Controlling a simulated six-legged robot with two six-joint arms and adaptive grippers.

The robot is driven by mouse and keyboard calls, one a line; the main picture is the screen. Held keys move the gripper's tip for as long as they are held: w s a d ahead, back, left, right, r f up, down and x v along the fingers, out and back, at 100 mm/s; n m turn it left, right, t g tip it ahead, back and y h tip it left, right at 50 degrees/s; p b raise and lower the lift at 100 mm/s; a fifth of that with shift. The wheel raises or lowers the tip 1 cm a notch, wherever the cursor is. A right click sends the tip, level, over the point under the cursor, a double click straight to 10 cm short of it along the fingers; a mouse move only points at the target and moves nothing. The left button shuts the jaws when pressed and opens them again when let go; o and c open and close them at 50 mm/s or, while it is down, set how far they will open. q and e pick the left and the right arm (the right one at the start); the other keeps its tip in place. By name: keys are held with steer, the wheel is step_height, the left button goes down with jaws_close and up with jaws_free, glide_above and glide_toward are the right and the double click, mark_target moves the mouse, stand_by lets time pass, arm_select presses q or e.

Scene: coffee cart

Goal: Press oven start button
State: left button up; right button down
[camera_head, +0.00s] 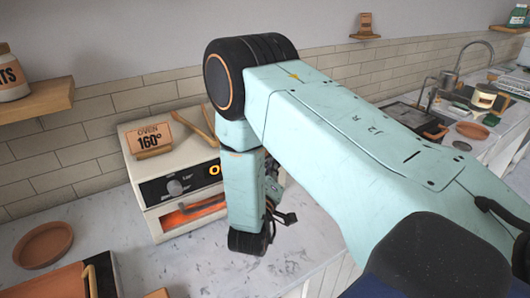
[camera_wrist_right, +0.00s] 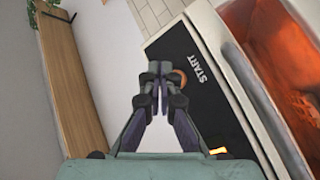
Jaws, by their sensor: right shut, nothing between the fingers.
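The oven (camera_head: 165,168) is a cream box on the counter, with a black front panel, a knob and an orange-lit window. In the right wrist view, its black panel (camera_wrist_right: 192,48) carries the word START beside an orange-ringed start button (camera_wrist_right: 181,78). My right gripper (camera_wrist_right: 160,88) is shut and empty. Its fingertips overlap the left part of the button in this view; I cannot tell whether they touch it. In the head view my right arm hides the button and the right end of the panel. My left gripper is not in view.
An "OVEN 160°" sign (camera_head: 153,138) stands on the oven, with wooden tongs (camera_head: 199,125) near it. A terracotta dish (camera_head: 43,244) lies to the left on the marble counter. A wooden shelf (camera_head: 38,101) is on the left wall. A sink tap (camera_head: 470,48) stands at the far right.

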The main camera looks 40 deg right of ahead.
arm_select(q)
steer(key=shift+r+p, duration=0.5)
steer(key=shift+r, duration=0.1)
arm_select(e)
steer(key=shift+s+a+r, duration=0.1)
steer(key=shift+s+a, duration=0.1)
steer(key=shift+s, duration=1.7)
